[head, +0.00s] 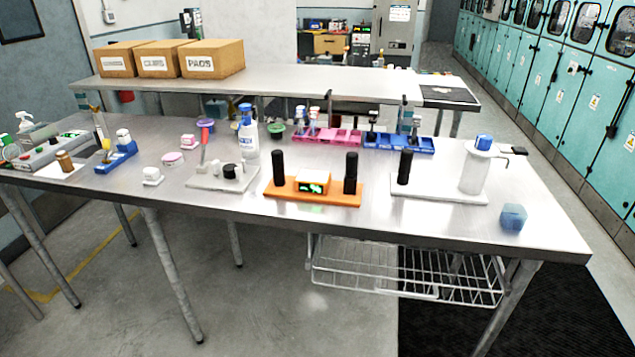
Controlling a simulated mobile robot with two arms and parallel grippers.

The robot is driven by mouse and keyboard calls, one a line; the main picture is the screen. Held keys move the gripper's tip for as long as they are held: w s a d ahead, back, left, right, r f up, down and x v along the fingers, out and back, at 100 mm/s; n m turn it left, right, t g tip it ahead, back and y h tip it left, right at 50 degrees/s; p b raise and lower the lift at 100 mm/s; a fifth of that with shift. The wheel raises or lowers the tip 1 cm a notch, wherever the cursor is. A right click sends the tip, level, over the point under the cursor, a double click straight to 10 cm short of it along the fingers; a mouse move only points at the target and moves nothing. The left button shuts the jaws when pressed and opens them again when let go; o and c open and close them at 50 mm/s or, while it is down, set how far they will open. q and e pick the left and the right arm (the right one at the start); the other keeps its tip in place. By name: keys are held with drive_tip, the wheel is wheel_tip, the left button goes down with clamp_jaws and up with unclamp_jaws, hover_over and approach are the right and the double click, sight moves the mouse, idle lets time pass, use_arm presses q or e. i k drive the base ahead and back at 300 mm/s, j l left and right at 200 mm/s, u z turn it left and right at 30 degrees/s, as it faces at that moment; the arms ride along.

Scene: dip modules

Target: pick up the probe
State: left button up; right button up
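No thing in the head view is clearly marked as the probe. A slim stick with a red upper part (204,148) stands nearly upright on a pale module plate (208,184) left of the table's middle, beside a black knob-like part (230,171). An orange module (285,195) with a lit green display (311,187) carries two upright black cylinders, one at its left (278,167) and one at its right (351,172). I cannot tell which of these is the probe. Neither of my grippers is in view.
A white module (440,197) holds a black cylinder (405,167) and a clear blue-capped vessel (475,165). A white bottle (248,135), pink rack (325,138) and blue rack (385,143) stand behind. A blue block (513,217) sits near the right edge. The front strip is mostly clear.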

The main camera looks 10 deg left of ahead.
sight(352, 157)
drive_tip(key=i+j, duration=0.45)
drive_tip(key=i, duration=0.15)
drive_tip(key=i+j, duration=0.45)
drive_tip(key=i, duration=0.2)
drive_tip(key=k+l, duration=0.15)
drive_tip(key=k, duration=0.35)
